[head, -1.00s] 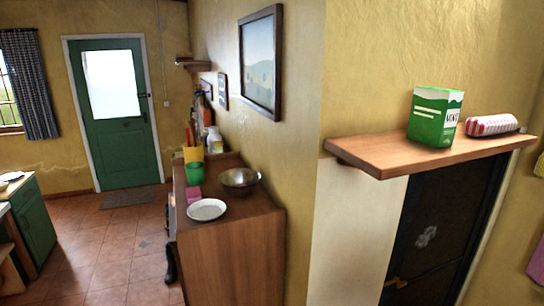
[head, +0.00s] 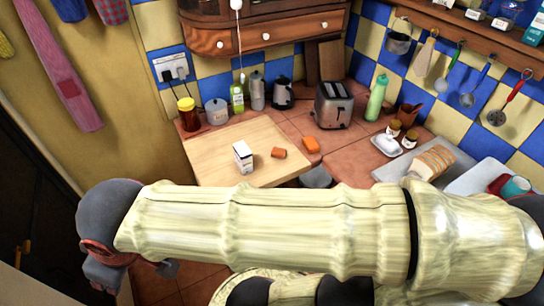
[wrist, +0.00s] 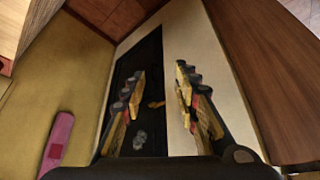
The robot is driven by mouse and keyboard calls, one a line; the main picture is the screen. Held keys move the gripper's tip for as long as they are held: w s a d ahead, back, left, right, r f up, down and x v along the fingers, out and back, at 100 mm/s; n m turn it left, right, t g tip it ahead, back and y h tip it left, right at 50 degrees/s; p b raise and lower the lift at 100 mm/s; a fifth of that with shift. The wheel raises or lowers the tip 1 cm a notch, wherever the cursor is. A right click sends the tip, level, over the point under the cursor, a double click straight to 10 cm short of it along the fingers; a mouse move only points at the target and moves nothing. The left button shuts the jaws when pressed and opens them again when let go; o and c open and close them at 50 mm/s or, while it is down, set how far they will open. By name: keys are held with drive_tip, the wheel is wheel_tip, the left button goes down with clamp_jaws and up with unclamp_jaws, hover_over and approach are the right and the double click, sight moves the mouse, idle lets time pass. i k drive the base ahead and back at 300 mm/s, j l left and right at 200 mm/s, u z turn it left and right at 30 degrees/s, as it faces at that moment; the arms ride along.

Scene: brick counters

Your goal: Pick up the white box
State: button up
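A small white box (head: 243,157) with dark markings stands upright on a light wooden board (head: 209,157) at the counter's left end in the head view. My arm stretches across the lower part of the head view, in front of the counter. My gripper (wrist: 158,95) shows in the wrist view with its two fingers spread apart and nothing between them. It faces a dark door panel and a pale wall. The white box is not in the wrist view.
Two orange pieces (head: 279,153) lie right of the box. A red-brown jar (head: 188,114), a green-labelled bottle (head: 237,97) and a toaster (head: 333,105) stand behind. A drawer cabinet (head: 262,30) hangs above. Bread (head: 433,162) lies farther right.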

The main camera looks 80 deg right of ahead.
sight(243, 155)
drive_tip(key=z, duration=2.35)
drive_tip(key=k, duration=0.2)
